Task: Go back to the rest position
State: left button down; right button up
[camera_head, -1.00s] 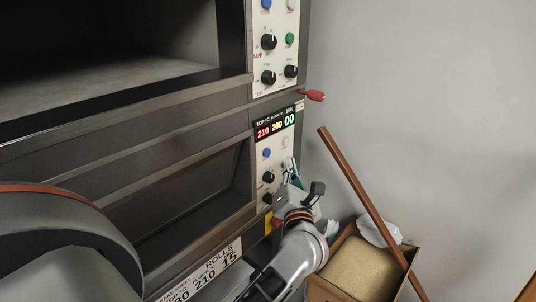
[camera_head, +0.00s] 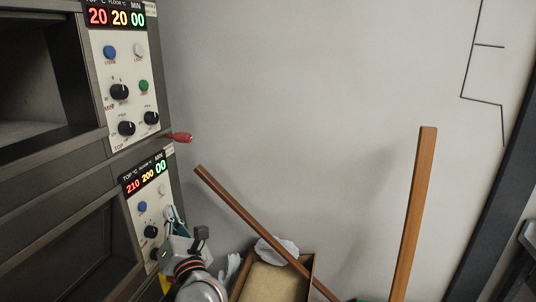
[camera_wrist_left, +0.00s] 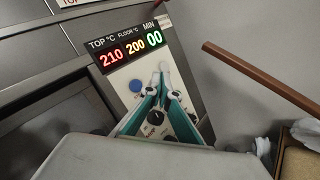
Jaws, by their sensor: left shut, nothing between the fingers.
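My left gripper (camera_head: 174,222) is at the lower deck's control panel, in the lower left of the head view. In the left wrist view its teal-edged fingers (camera_wrist_left: 163,92) are shut with nothing between them, in front of the knobs. The lower control panel (camera_head: 141,208) shows a display (camera_head: 146,178) reading 210, 200 and 00. A black knob (camera_wrist_left: 155,117) shows between the fingers. Whether the fingertips touch the panel I cannot tell. My right gripper is in neither view.
The upper panel (camera_head: 124,90) reads 20, 20, 00. A red handle (camera_head: 180,137) sticks out from the oven's side. A wooden pole (camera_head: 247,221) leans over a cardboard box (camera_head: 307,265) on the right. Another wooden post (camera_head: 414,210) stands farther right. The grey wall between is bare.

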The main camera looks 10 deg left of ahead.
pick_arm(q)
jog(key=s+d+f+m+t+h, duration=0.2)
jog(key=s+d+f+m+h, duration=0.2)
jog(key=d+f+m+h, duration=0.8)
jog(key=s+d+f+m+t+h, duration=0.2)
jog(key=s+d+f+m+h, duration=0.25)
jog(key=m, duration=1.35)
jog(key=s+a+f+m+g, duration=0.1)
jog(key=s+f+m+g, duration=0.3)
jog(key=s+f, duration=0.3)
jog(key=s+a+f+m+g+y, duration=0.1)
jog(key=s+f+m+g, duration=0.3)
jog(key=f, duration=1.1)
jog(key=s+m, duration=0.2)
jog(key=s, duration=0.2)
jog(key=shift+s+a+f+m, duration=0.3)
jog(key=shift+a+f, duration=0.1)
